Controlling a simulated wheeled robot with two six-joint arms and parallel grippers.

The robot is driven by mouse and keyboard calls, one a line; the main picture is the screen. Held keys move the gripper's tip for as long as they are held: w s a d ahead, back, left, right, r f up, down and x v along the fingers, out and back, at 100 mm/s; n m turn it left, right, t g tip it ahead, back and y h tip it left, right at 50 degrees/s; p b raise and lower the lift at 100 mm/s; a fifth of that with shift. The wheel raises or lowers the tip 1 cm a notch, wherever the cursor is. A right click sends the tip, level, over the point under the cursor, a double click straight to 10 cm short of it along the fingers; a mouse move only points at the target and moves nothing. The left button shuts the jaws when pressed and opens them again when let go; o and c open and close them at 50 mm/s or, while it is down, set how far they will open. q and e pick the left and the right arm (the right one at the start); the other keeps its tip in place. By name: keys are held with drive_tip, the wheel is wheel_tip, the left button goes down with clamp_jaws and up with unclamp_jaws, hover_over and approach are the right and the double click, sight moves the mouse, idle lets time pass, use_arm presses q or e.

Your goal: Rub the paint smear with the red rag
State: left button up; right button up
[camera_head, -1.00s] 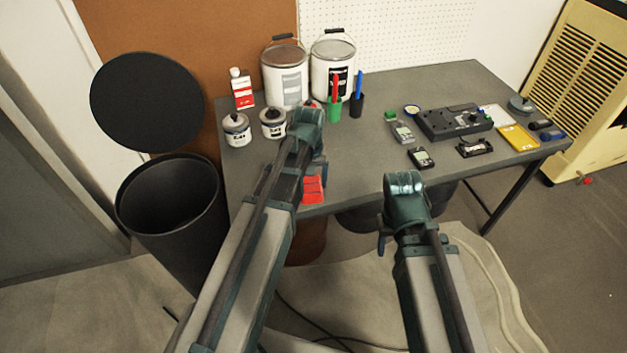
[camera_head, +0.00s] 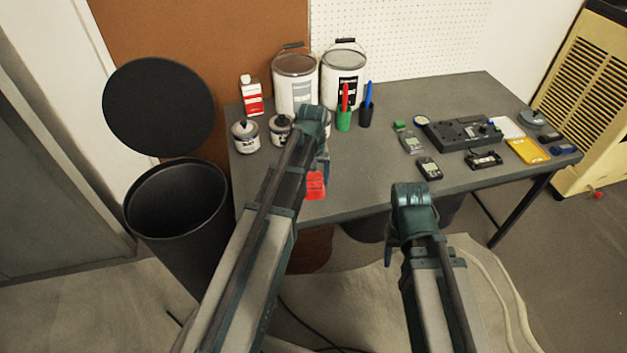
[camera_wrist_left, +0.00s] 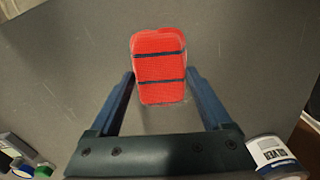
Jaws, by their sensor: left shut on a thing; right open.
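The red rag (camera_head: 316,186), a flat red pad with two dark bands, lies near the front left of the grey table. It shows between the blue fingers of my left gripper (camera_wrist_left: 160,74) in the left wrist view. My left gripper is shut on the rag, which appears flat against the tabletop. A faint whitish trace (camera_wrist_left: 184,34) borders the rag's top and right edges; it may be part of the paint smear, otherwise hidden under the rag. My right gripper (camera_head: 390,252) is open and empty in front of the table's front edge, its fingers largely hidden.
Small cans (camera_head: 245,135), large paint buckets (camera_head: 296,85) and pen cups (camera_head: 344,120) stand behind my left arm. A black bin (camera_head: 178,200) stands left of the table (camera_head: 375,185). Devices, including a black unit (camera_head: 460,133), lie right. A can (camera_wrist_left: 272,152) is near the left gripper.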

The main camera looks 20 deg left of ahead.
sight(310, 173)
use_arm(q)
drive_tip(key=shift+w+a, duration=0.45)
drive_tip(key=shift+w, duration=0.3)
drive_tip(key=shift+w+a, duration=0.45)
drive_tip(key=shift+w, duration=0.25)
drive_tip(key=shift+w+a, duration=0.55)
drive_tip(key=shift+w, duration=0.3)
drive_tip(key=shift+w+a, duration=0.55)
drive_tip(key=shift+w, duration=0.3)
drive_tip(key=shift+r, duration=0.1)
drive_tip(key=shift+s+d, duration=0.6)
drive_tip(key=shift+s, duration=0.35)
drive_tip(key=shift+s+d, duration=0.6)
drive_tip(key=shift+s, duration=0.3)
drive_tip(key=shift+s, duration=0.1)
drive_tip(key=shift+s+d, duration=0.55)
drive_tip(key=shift+s, duration=0.25)
drive_tip(key=shift+s+d, duration=0.5)
drive_tip(key=shift+s, duration=0.25)
